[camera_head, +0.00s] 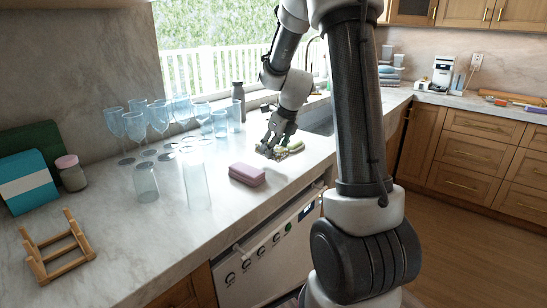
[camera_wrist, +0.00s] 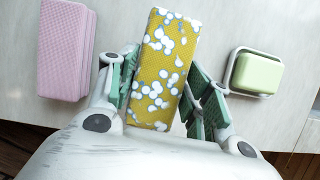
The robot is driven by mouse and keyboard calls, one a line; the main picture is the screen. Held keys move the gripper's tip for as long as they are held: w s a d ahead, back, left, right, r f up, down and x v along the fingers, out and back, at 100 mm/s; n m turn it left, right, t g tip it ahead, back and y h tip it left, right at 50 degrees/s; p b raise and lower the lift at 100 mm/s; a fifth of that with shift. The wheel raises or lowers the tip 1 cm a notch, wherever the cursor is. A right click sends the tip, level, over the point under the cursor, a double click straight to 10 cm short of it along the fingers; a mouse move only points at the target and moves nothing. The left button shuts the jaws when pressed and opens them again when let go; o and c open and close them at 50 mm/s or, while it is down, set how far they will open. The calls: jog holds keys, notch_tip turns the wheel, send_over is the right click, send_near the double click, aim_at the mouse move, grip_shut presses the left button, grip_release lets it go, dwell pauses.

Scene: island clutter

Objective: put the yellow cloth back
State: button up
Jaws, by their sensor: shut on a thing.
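The yellow cloth (camera_wrist: 160,70), a folded block with white and blue dots, is between the fingers of my gripper (camera_wrist: 165,95) in the wrist view. My gripper is shut on it, with one green-padded finger on each side. In the head view my gripper (camera_head: 272,146) points down, low at the counter near the sink. The cloth is mostly hidden there by the fingers. I cannot tell whether it touches the counter.
Several glasses (camera_head: 160,118) stand further left. A wooden rack (camera_head: 55,250) is at the near left. The front middle counter is clear.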

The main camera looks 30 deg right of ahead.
aim_at(277, 148)
jog(key=shift+f, duration=1.7)
jog(key=shift+f, duration=0.1)
jog(key=o, duration=0.9)
jog(key=shift+f, duration=0.1)
jog(key=shift+n, duration=0.3)
jog(key=v, duration=0.8)
jog(key=s+a+r+n, duration=0.4)
jog(key=s+r+n, duration=0.1)
jog(key=s+n, duration=0.35)
jog(key=s+a+r+n, duration=0.35)
jog(key=s+n, duration=0.35)
jog(key=n, duration=0.3)
jog(key=shift+s+a+r+n+h, duration=0.1)
jog(key=shift+s+n+h, duration=0.1)
jog(key=shift+s+n, duration=1.95)
jog(key=shift+s+a+r+n+h, duration=0.2)
jog(key=shift+s+n, duration=1.6)
jog(key=shift+n, duration=0.6)
jog(key=shift+s+a+r+n+h, duration=0.1)
jog(key=shift+s+n+h, duration=0.1)
jog(key=shift+s+n, duration=1.95)
